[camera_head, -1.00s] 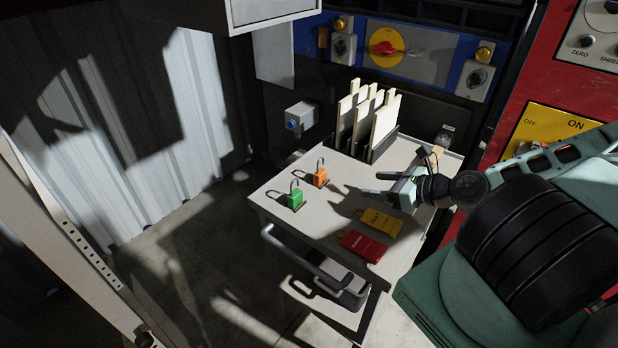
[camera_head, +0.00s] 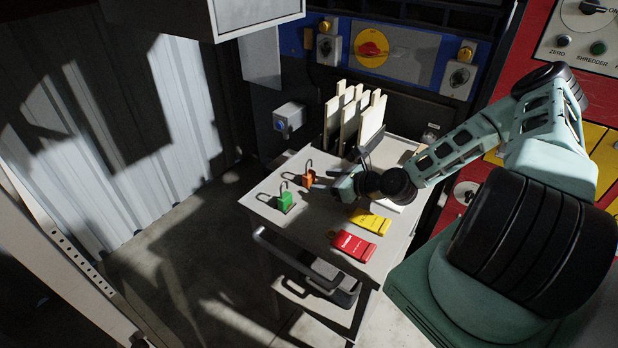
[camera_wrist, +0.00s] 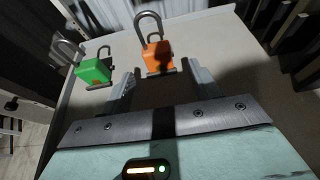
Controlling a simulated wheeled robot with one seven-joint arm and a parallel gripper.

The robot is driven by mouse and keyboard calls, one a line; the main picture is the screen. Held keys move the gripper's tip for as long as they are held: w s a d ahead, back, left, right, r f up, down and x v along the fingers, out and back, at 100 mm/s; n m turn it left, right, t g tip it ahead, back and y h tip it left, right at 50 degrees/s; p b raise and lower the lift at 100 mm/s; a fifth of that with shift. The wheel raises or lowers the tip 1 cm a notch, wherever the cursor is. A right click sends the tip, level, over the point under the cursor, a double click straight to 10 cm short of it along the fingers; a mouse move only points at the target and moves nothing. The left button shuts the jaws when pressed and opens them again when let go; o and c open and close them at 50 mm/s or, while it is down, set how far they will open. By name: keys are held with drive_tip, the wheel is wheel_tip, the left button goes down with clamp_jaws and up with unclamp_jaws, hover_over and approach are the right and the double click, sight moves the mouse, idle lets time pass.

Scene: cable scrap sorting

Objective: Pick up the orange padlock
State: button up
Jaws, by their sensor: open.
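The orange padlock (camera_head: 308,179) stands upright on the grey cart top (camera_head: 262,207), its dark shackle pointing up. In the wrist view the orange padlock (camera_wrist: 158,58) is just beyond the fingertips, roughly between their lines, with a shadow across its face. My gripper (camera_head: 322,180) is open and empty, low over the cart, to the right of the padlock in the head view. In the wrist view my gripper (camera_wrist: 163,78) shows both fingers apart. I cannot tell whether a finger touches the padlock. A green padlock (camera_head: 285,201) stands close by; it also shows in the wrist view (camera_wrist: 93,71).
Yellow tags (camera_head: 370,221) and red tags (camera_head: 353,246) lie on the cart's right front. Pale upright boards (camera_head: 370,120) stand in a rack at the back. A cart handle (camera_head: 290,255) runs along the front edge. Bare cart top lies around the padlocks.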

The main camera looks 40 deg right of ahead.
sight(312, 178)
drive_tip(key=x, duration=0.2)
drive_tip(key=p+x, duration=0.1)
drive_tip(key=shift+w+a+r, duration=0.15)
drive_tip(key=shift+w+a, duration=0.15)
drive_tip(key=shift+w+a+f, duration=0.1)
drive_tip(key=shift+w+f, duration=0.25)
drive_tip(key=shift+w, duration=0.15)
drive_tip(key=c, duration=1.1)
